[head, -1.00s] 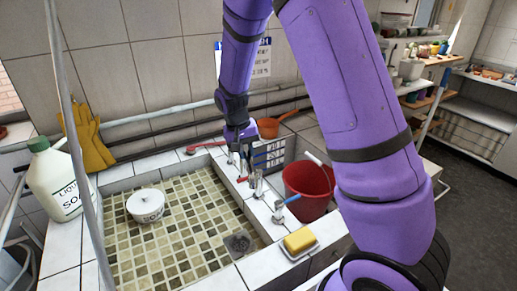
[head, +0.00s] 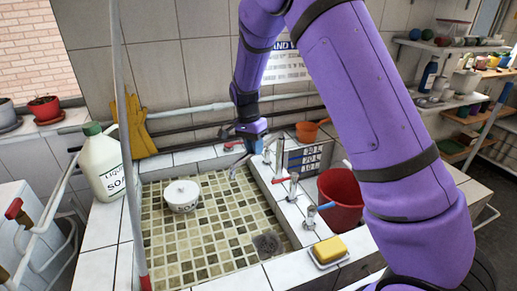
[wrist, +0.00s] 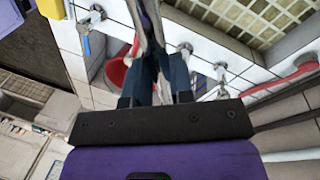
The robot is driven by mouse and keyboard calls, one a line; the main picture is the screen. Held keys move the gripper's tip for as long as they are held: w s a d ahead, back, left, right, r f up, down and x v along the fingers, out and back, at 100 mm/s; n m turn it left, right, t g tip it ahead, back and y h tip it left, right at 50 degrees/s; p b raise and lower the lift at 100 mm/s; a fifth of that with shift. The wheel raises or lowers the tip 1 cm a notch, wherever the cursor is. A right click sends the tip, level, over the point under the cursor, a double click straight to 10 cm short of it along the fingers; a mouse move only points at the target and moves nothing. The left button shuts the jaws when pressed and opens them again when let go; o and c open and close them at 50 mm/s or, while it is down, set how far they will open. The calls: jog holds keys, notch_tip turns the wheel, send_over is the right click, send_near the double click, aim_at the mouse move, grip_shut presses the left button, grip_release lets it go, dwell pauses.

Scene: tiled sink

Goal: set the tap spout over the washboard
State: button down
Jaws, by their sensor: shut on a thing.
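The metal tap spout (head: 236,166) stands by the back wall on the tiled ledge, its free end over the left, mosaic-floored basin. My gripper (head: 248,143) is at the spout with its dark blue fingers, shut on it. In the wrist view a bright metal part of the spout (wrist: 149,28) rises between the fingers (wrist: 158,75). A ridged pale panel (head: 308,158), which looks like the washboard, stands in the section right of the ledge, behind the red bucket; its lower part is partly hidden.
Several smaller taps (head: 291,186) line the ledge in front of the spout. A red bucket (head: 341,197) and a yellow sponge (head: 329,248) are right of it. An orange pan (head: 309,130) lies behind.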

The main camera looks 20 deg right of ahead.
jog(key=shift+w, duration=0.15)
jog(key=c, duration=1)
grip_release()
jog(key=shift+r, duration=0.1)
notch_tip(320, 180, up, 10)
jog(key=w+a, duration=0.1)
jog(key=shift+w+r, duration=0.2)
jog(key=shift+w, duration=0.2)
